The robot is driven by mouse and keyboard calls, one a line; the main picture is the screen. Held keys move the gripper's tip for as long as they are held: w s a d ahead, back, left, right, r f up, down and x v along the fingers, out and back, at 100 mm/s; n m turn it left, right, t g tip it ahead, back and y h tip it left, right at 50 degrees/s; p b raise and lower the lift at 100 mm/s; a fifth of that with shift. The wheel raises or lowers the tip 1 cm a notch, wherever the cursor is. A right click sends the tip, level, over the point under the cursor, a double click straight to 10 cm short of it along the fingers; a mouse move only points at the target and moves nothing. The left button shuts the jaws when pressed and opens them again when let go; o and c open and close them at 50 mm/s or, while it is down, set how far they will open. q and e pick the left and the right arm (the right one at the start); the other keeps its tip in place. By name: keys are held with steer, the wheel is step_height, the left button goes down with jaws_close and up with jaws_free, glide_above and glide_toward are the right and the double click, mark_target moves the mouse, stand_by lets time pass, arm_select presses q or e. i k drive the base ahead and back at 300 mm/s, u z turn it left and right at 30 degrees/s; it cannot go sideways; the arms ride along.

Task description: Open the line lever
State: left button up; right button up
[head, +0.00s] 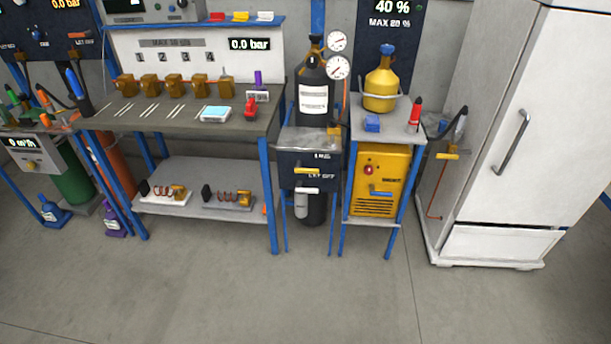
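A dark box (289,158) with small white lettering stands on a blue-legged stand in the middle of the head view. Its upper label may read "LINE" and its lower one "LET OFF", but the text is too small to be sure. A yellow lever (307,170) lies roughly level across its front. Neither of my grippers is in view.
A workbench (190,119) with brass valves stands on the left. A black gas cylinder (316,90) with gauges stands behind the box. A yellow cabinet (379,163) and a white fridge-like cabinet (500,130) are to the right. The grey floor (300,295) in front is clear.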

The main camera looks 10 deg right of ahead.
mark_target(297, 169)
steer(key=u, duration=0.7)
steer(key=i, duration=1.6)
steer(key=z, duration=0.75)
